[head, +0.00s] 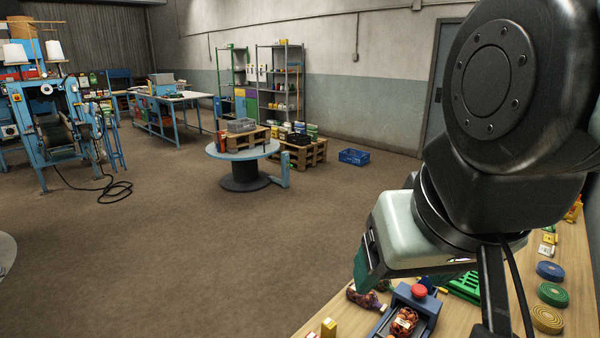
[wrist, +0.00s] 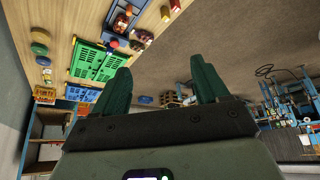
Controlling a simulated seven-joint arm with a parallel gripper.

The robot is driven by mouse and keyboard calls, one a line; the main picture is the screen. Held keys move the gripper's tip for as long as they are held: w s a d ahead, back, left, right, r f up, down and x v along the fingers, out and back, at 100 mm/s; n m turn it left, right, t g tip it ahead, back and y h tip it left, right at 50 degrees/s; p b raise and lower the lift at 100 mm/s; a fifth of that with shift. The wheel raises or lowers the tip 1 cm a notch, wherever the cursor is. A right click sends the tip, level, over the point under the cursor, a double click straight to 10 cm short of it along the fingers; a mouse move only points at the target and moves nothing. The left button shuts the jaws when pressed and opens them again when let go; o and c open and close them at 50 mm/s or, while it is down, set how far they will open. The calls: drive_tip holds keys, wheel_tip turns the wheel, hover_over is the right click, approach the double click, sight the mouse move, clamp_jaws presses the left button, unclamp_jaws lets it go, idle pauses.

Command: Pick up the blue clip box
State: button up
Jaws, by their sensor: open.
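My gripper (head: 362,266) hangs over the wooden workbench (head: 573,265) at the right of the head view. In the wrist view its two green fingers (wrist: 162,84) stand wide apart with nothing between them. I cannot surely single out the blue clip box. A small blue thing (head: 427,284) shows beside a red round knob, partly hidden by the arm. A blue blocky holder (head: 421,303) with a netted red-brown bundle (head: 404,321) sits on the bench below my gripper. The holder also shows at the top of the wrist view (wrist: 109,32).
A green crate (wrist: 97,62) and blue crate (wrist: 82,94) lie along the bench. The floor beyond is mostly open, with a round table (head: 225,151).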

drive_tip(key=shift+c, duration=1.2)
